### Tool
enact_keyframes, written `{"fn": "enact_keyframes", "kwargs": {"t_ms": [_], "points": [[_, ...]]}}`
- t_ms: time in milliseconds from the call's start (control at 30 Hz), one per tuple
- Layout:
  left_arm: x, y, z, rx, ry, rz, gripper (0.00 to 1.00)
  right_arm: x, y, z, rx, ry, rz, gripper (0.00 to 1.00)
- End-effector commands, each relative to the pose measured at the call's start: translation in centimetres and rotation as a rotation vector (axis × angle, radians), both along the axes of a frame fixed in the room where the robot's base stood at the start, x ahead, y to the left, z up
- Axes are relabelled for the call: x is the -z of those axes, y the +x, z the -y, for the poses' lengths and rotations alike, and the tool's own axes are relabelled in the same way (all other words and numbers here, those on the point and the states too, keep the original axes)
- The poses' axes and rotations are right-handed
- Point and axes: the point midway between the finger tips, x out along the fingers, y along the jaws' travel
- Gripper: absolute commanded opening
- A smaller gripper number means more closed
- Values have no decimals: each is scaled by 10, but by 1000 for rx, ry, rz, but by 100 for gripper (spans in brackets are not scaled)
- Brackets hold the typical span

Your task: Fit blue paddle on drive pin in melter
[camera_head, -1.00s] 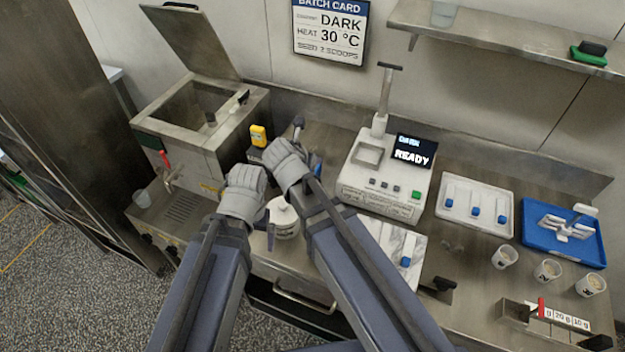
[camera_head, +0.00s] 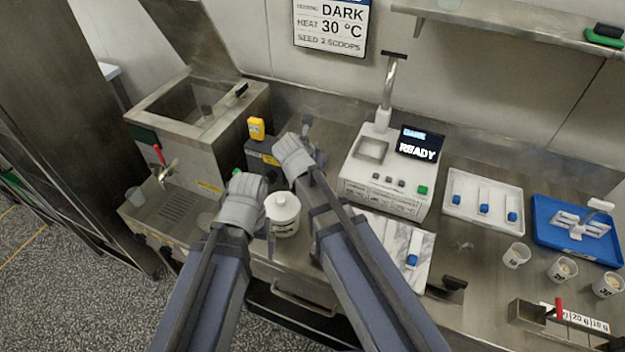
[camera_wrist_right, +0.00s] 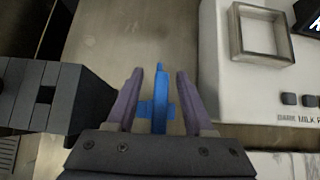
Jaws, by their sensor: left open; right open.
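The blue paddle (camera_wrist_right: 158,98) shows in the right wrist view as a narrow blue shaft with short side arms. It lies between the two purple fingers of my right gripper (camera_wrist_right: 160,88), which stand apart with gaps on both sides. In the head view my right gripper is mostly hidden behind its own wrist, between the black box and the white machine. My left gripper (camera_head: 268,230) is open and empty beside the white lidded pot (camera_head: 283,214). The steel melter (camera_head: 202,112) stands open at the left, with a small dark stub (camera_head: 207,110) inside, possibly the drive pin.
A black box (camera_head: 264,158) with a yellow item (camera_head: 257,128) stands between the melter and the white machine (camera_head: 385,170), whose display (camera_head: 420,144) reads DARK, READY. A white tray (camera_head: 483,222), blue tray (camera_head: 545,238) and several cups fill the right.

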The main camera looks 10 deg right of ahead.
Motion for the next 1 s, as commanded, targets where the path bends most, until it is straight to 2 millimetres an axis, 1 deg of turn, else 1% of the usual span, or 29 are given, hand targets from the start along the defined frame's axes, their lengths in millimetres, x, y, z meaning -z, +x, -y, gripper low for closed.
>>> {"fn": "enact_keyframes", "kwargs": {"t_ms": [67,100,500,567,1000], "points": [[-1,0,0,0,0,0,100,-1,0,0,0,0,0,52],[-1,0,0,0,0,0,100,-1,-1,0,0,0,0,50],[-1,0,0,0,0,0,100,-1,-1,0,0,0,0,5],[-1,0,0,0,0,0,100,-1,-1,0,0,0,0,0],[-1,0,0,0,0,0,100,-1,-1,0,0,0,0,0]]}}
